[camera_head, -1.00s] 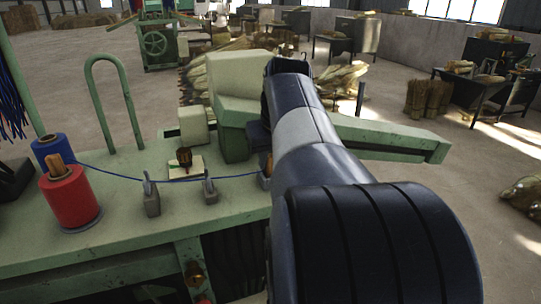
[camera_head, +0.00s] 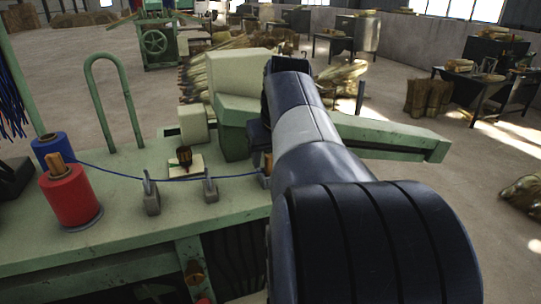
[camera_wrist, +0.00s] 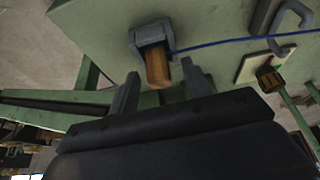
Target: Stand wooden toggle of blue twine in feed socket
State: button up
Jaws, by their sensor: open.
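The wooden toggle (camera_wrist: 158,68) stands in the grey feed socket (camera_wrist: 150,35) in the wrist view, with its free end toward my gripper. My gripper (camera_wrist: 159,70) is open, one finger on each side of the toggle's free end, with gaps visible on both sides. The blue twine (camera_wrist: 235,42) runs from the socket to the right. In the head view the toggle (camera_head: 268,160) shows upright beside my arm, and the twine (camera_head: 110,173) runs back to the blue spool (camera_head: 52,150).
Two grey hooked guides (camera_head: 151,195) carry the twine along the green bench (camera_head: 110,235). A red spool (camera_head: 70,195) stands at its left.

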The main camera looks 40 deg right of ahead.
jog(key=v, duration=1)
jog(key=shift+s+r, duration=0.15)
jog(key=shift+r, duration=0.2)
jog(key=shift+f, duration=0.15)
jog(key=x, duration=1)
jog(key=shift+w+r+p, duration=0.2)
jog(key=shift+p, duration=0.2)
jog(key=shift+r+p, duration=0.65)
jog(key=shift+r, duration=0.5)
jog(key=shift+f, duration=0.1)
